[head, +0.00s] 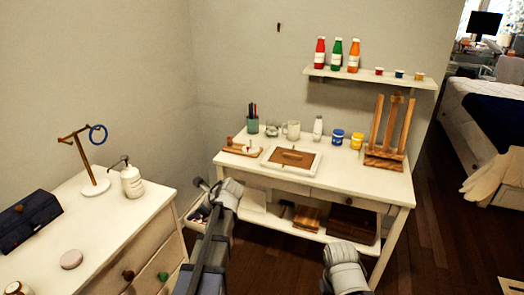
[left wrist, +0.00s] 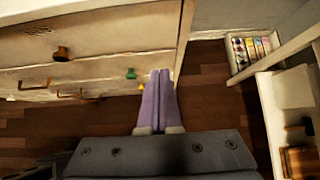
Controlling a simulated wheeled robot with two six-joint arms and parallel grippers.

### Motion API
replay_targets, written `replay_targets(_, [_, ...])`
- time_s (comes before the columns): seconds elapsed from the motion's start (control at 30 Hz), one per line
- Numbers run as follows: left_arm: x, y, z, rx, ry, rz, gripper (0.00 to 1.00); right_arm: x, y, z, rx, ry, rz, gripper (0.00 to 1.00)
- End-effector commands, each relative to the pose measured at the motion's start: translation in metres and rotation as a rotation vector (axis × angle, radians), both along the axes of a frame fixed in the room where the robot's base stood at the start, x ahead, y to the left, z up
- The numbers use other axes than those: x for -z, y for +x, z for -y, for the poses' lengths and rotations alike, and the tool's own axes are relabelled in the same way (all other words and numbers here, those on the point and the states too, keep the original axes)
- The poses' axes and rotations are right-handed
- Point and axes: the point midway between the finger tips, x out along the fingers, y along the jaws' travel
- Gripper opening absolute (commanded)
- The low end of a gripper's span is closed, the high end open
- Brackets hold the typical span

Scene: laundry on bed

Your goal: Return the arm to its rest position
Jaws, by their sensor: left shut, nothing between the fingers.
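My left arm reaches up from the bottom of the head view, and its gripper (head: 212,190) is in the gap between the white dresser (head: 130,230) and the white desk (head: 375,186). In the left wrist view the two pale purple fingers (left wrist: 158,98) lie together, shut and empty, over the dark wood floor. They are close to the dresser's drawer front (left wrist: 90,60) in that picture; I cannot tell whether they touch it. Part of my right arm shows at the bottom of the head view, but its gripper does not.
A bin of small items (left wrist: 250,52) stands on the floor beside the desk. The dresser holds a pump bottle (head: 132,182), a wooden stand (head: 88,160) and a dark blue case (head: 28,222). The desk carries an easel (head: 387,135), jars and a wooden-topped tray. A bed (head: 478,105) is at right.

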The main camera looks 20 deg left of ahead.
Motion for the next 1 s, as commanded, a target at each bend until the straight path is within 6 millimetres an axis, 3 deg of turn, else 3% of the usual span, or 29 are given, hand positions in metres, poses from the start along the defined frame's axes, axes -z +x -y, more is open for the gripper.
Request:
replay_targets(0.07, [-0.001, 0.0, 0.003, -0.005, -0.006, 0.007, 0.0, -0.002, 0.0, 0.0, 0.0, 0.0, 0.0, 0.5])
replay_targets(0.17, [-0.003, -0.003, 0.026, -0.046, -0.045, 0.062, 0.0, -0.009, 0.0, 0.0, 0.0, 0.0, 0.0, 0.5])
replay_targets(0.27, [-0.006, -0.01, 0.072, -0.144, -0.132, 0.172, 0.0, -0.023, 0.0, 0.0, 0.0, 0.0, 0.0, 0.5])
replay_targets(0.37, [-0.009, -0.024, 0.133, -0.291, -0.248, 0.292, 0.0, -0.038, 0.0, 0.0, 0.0, 0.0, 0.0, 0.5])
replay_targets(0.5, [-0.014, -0.052, 0.213, -0.533, -0.402, 0.416, 0.0, -0.058, 0.0, 0.0, 0.0, 0.0, 0.0, 0.5])
replay_targets(0.7, [-0.024, -0.104, 0.308, -0.887, -0.549, 0.492, 0.0, -0.082, 0.0, 0.0, 0.001, 0.0, 0.0, 0.5])
replay_targets(0.83, [-0.031, -0.133, 0.347, -1.065, -0.583, 0.5, 0.0, -0.091, 0.0, 0.0, 0.001, 0.0, 0.0, 0.5])
replay_targets(1.0, [-0.034, -0.154, 0.372, -1.19, -0.594, 0.501, 0.0, -0.096, 0.0, 0.0, 0.001, 0.0, 0.0, 0.5])
